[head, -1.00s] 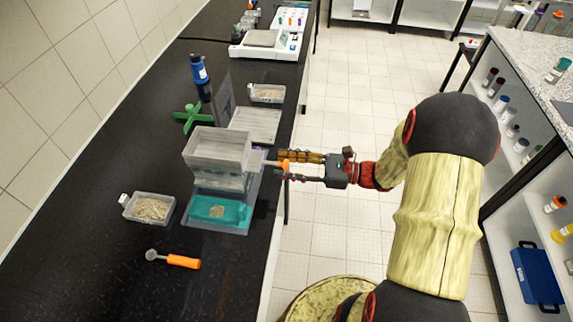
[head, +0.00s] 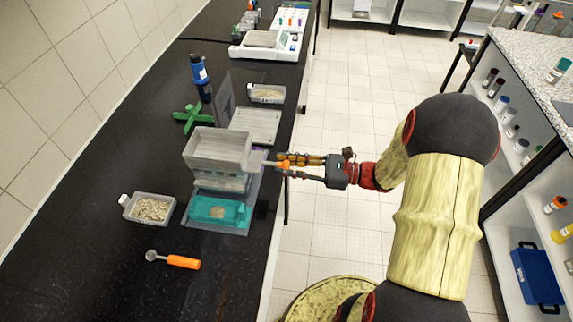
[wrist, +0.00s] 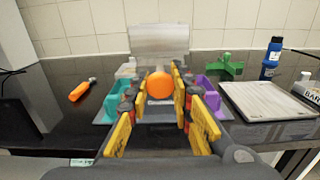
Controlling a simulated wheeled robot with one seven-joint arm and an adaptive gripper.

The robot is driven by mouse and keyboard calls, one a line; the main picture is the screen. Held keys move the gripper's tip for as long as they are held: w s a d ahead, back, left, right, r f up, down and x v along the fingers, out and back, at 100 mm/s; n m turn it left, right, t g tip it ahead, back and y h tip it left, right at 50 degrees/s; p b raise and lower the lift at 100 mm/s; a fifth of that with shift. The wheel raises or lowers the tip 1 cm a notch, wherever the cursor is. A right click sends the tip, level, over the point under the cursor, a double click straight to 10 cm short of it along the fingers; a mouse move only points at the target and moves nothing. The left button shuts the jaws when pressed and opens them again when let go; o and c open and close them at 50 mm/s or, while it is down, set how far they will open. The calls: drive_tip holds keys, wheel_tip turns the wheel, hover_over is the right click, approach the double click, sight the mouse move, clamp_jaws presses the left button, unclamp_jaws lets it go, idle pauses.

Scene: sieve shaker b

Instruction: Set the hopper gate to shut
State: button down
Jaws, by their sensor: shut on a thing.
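The hopper gate's orange knob (wrist: 160,86) points toward me below the hopper, at the stand's right side in the head view (head: 283,164). My gripper (head: 281,168) is shut on this knob, with one finger on each side in the wrist view (wrist: 161,88). A teal tray (head: 226,212) sits at the stand's near end, and a purple part (wrist: 207,88) stands right of the knob.
A tray of grains (head: 151,209) and an orange-handled scoop (head: 183,262) lie nearby on the bench. A green cross-shaped knob (head: 192,118), a blue bottle (head: 199,72), a pale flat plate (head: 257,125) and another grain tray (head: 268,94) stand beyond. The aisle is clear.

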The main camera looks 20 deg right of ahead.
sight(262, 163)
drive_tip(key=shift+a, duration=0.1)
drive_tip(key=p+x, duration=0.3)
drive_tip(key=x, duration=0.2)
drive_tip(key=shift+w, duration=0.15)
idle(0.3)
drive_tip(key=c, duration=1.6)
unclamp_jaws()
drive_tip(key=shift+a, duration=0.1)
drive_tip(key=v, duration=1.2)
drive_tip(key=shift+f, duration=0.1)
